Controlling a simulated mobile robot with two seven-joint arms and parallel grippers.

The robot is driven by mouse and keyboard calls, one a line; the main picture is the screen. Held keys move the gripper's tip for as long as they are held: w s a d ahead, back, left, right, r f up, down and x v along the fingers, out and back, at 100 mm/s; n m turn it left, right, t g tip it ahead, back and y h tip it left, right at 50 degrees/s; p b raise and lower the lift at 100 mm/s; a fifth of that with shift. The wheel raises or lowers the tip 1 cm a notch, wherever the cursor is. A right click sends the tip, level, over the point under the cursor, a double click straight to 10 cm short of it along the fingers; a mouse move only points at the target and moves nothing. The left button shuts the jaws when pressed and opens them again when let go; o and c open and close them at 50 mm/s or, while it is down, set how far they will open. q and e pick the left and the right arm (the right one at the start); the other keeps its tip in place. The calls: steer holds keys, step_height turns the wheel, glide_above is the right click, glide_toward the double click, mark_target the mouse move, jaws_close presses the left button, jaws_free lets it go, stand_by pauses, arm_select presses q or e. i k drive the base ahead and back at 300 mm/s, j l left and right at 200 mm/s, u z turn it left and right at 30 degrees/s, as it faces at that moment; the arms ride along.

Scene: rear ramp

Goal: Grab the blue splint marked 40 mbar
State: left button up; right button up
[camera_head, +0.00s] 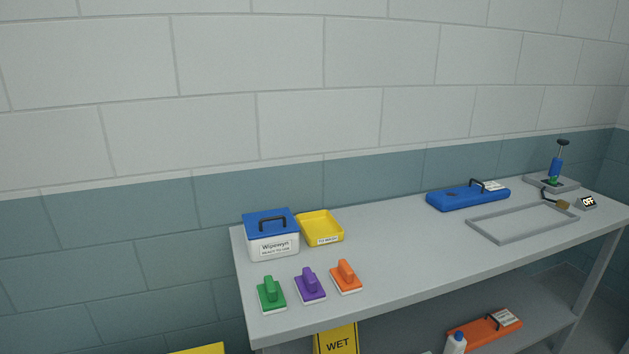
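A long blue splint (450,200) lies flat towards the back of the grey table (400,267), right of the middle. It has a black arched handle (477,183) on top and a white label (492,186) near its right end. The writing on the label is too small to read. Neither of my grippers is in view, and nothing touches the splint.
A grey rectangular frame (492,234) lies just in front of the splint. A pump (556,169) and an OFF sign (588,202) stand at right. A blue-lidded box (272,246), yellow tray (306,237) and brushes are at left. An orange splint (470,334) lies on the lower shelf.

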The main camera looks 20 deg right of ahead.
mark_target(453, 199)
steer(key=l+u, duration=0.3)
steer(key=l, duration=0.6)
steer(key=l+u, duration=0.3)
steer(key=l, duration=0.6)
steer(key=k+l+u, duration=0.1)
steer(key=l, duration=0.25)
steer(key=l+u, duration=0.1)
steer(key=l, duration=0.25)
steer(key=k+l, duration=0.15)
steer(key=l, duration=0.2)
steer(key=k+l+u, duration=0.15)
steer(key=l, duration=0.2)
steer(key=k+l+u, duration=0.1)
steer(key=l, duration=0.25)
